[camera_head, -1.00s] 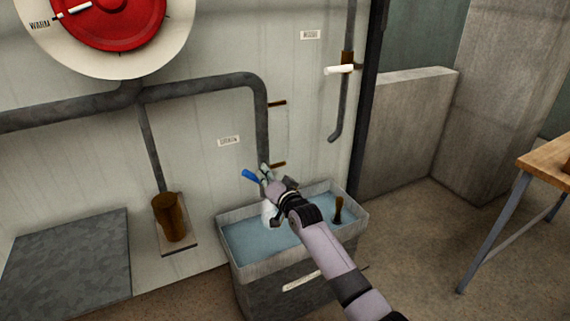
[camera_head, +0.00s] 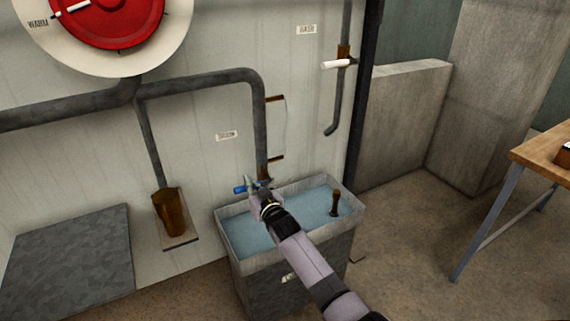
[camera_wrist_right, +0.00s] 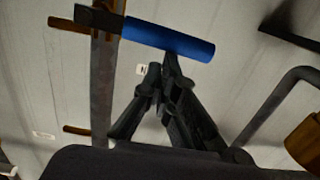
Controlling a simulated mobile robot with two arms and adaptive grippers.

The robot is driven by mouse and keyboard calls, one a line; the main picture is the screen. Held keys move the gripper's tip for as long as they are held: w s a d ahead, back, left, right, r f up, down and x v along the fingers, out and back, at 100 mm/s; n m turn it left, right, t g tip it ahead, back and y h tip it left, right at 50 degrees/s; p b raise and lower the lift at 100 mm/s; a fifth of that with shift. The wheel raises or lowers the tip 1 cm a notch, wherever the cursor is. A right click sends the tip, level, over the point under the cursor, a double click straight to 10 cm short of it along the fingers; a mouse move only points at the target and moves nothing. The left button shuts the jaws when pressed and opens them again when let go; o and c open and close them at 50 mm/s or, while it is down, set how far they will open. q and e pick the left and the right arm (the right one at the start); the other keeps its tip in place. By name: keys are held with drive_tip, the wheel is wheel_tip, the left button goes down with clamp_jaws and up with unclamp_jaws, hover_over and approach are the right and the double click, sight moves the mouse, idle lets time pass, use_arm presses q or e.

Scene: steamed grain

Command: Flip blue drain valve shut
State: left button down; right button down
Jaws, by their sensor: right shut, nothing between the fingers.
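The blue drain valve handle (camera_head: 240,189) sits at the lower end of the grey vertical pipe (camera_head: 259,130), just above the tub. In the right wrist view the blue handle (camera_wrist_right: 168,38) is a bar standing out sideways from its pipe fitting. My right gripper (camera_head: 252,183) is at the handle, shut with nothing held. In the wrist view its fingertips (camera_wrist_right: 163,70) lie right by the handle's lower side; whether they touch it I cannot tell. My left gripper is out of view.
A tub of water (camera_head: 240,258) stands under the pipe, with a brown upright handle (camera_head: 335,202) at its right. A brown jug (camera_head: 170,212) sits on a small shelf to the left. A white-handled valve (camera_head: 336,64) is at the upper right. A wooden table (camera_head: 540,150) stands far right.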

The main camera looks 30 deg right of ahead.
drive_tip(key=shift+f, duration=0.25)
idle(0.3)
drive_tip(key=s, duration=1.2)
drive_tip(key=shift+d+r, duration=0.2)
drive_tip(key=shift+r, duration=0.15)
